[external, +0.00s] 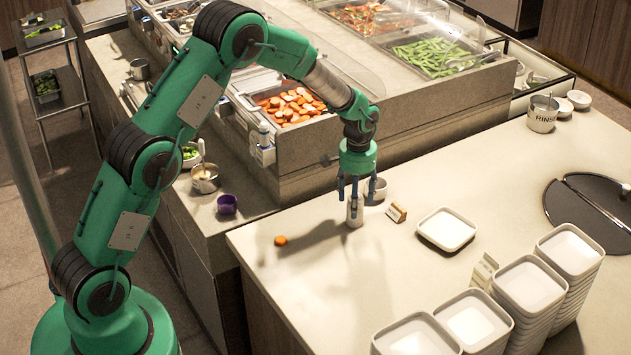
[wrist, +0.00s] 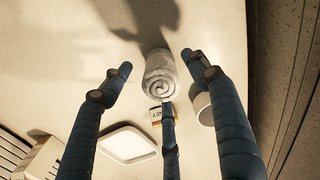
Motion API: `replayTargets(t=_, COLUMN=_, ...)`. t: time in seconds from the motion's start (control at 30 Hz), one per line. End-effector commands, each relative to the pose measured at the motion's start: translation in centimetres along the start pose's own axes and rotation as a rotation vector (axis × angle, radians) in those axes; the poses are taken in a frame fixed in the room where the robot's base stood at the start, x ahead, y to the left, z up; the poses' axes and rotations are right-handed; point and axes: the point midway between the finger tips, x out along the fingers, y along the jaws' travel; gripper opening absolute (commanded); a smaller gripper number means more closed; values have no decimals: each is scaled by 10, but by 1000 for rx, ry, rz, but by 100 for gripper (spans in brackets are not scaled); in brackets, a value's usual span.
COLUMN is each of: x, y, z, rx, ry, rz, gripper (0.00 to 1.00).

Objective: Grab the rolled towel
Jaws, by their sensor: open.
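The rolled towel (wrist: 161,75) is a white cylinder standing on end, its spiral top facing the wrist camera. In the external view the towel (external: 354,212) stands on the pale counter (external: 320,260) near its back edge, partly hidden by my fingers. My gripper (external: 354,192) points down right over the towel, its fingers spread. In the wrist view my gripper (wrist: 163,85) is open, with one finger to the left, one to the right and one below the towel. I cannot tell whether any finger touches it.
A square white dish (external: 446,229) is to the right. Stacked dishes (external: 530,285) line the front. An orange slice (external: 281,240) lies left. The raised food bar (external: 400,140) is behind.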

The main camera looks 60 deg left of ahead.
Motion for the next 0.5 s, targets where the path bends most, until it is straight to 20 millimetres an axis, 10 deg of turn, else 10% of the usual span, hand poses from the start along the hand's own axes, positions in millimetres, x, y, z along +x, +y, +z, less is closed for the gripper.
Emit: replayTargets(t=0.5, x=44, y=0, z=0, rx=0, ry=0, rz=0, gripper=60)
